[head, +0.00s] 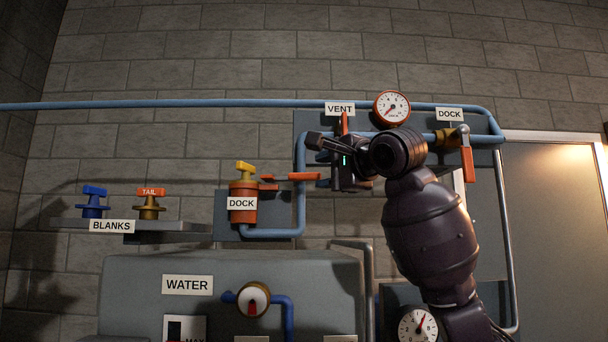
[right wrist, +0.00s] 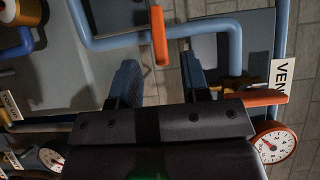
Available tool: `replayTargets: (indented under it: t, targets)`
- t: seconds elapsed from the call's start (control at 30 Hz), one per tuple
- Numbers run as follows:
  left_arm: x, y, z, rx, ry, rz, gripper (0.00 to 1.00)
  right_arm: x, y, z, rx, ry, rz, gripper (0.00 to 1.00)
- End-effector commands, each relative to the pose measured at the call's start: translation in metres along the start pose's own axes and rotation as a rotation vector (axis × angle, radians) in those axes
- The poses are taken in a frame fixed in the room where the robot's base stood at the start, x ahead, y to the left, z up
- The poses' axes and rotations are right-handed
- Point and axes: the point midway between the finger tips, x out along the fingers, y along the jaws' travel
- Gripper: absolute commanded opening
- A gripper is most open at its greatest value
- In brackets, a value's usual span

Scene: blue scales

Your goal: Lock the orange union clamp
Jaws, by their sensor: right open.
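The orange union clamp (head: 243,210) sits at the left DOCK port, with a yellow handle on top. Its orange lever (head: 298,176) sticks out to the right, roughly level. The lever also shows in the right wrist view (right wrist: 158,38), its free end just ahead of the space between my fingers. My right gripper (head: 318,142) is open and empty, up and right of the lever, fingers pointing left. In the right wrist view its two fingers (right wrist: 158,85) stand well apart, with nothing between them. My left gripper is not in view.
A shelf (head: 170,236) with blue and orange blanks is at left. A grey WATER tank (head: 320,285) stands below.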

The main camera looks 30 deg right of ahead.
Motion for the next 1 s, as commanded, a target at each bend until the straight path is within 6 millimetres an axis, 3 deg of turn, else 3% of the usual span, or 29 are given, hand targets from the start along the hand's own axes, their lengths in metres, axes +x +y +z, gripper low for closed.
replayTargets:
  t: [0.2, 0.4, 0.83, 1.0]
  targets:
    - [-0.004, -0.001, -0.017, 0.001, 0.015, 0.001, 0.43, 0.038, -0.001, 0.0, 0.001, -0.001, 0.003, 0.43]
    - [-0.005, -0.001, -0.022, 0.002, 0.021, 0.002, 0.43, 0.06, -0.001, 0.0, 0.0, 0.001, 0.001, 0.43]
    - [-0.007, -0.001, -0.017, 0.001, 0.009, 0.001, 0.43, 0.068, 0.001, 0.0, -0.001, 0.0, 0.0, 0.43]
    - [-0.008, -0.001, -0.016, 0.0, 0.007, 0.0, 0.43, 0.068, 0.001, 0.0, -0.001, 0.0, 0.0, 0.18]
